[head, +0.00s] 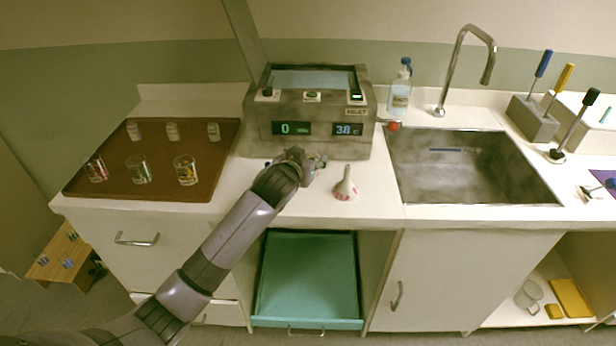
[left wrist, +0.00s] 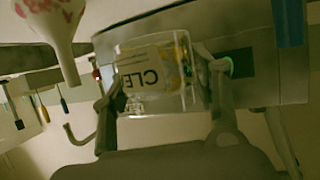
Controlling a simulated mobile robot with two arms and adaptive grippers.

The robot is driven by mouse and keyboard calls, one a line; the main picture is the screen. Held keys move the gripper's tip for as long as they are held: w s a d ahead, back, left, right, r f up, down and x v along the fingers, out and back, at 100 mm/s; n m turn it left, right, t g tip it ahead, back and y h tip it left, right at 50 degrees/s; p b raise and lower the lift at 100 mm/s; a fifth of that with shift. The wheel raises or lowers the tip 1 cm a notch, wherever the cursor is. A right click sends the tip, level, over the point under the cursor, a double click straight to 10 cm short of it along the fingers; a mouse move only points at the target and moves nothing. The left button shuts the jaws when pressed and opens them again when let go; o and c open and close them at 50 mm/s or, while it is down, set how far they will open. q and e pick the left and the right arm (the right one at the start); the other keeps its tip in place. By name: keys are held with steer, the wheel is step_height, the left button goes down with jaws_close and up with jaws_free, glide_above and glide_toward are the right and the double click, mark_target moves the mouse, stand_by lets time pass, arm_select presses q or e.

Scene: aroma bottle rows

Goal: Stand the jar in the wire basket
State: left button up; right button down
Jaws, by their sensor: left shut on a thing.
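My left gripper (head: 308,163) is in front of the grey heating unit, above the counter. It is shut on a clear jar (left wrist: 150,75), seen best in the left wrist view between the two fingers. The jar has a pale label with the letters "CLE" and something yellow at one side. In the head view the gripper mostly hides it. I cannot make out a wire basket in either view. My right gripper is not in view.
The heating unit (head: 300,148), with lit displays, stands at the back of the counter. A white funnel (head: 345,188) stands right of my gripper. A brown tray (head: 112,183) with several small glasses is left. A bottle (head: 399,97) stands by the sink (head: 470,188).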

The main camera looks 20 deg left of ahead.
arm_select(q)
steer(key=shift+f, duration=3.15)
steer(key=shift+f, duration=0.2)
steer(key=o, duration=1.2)
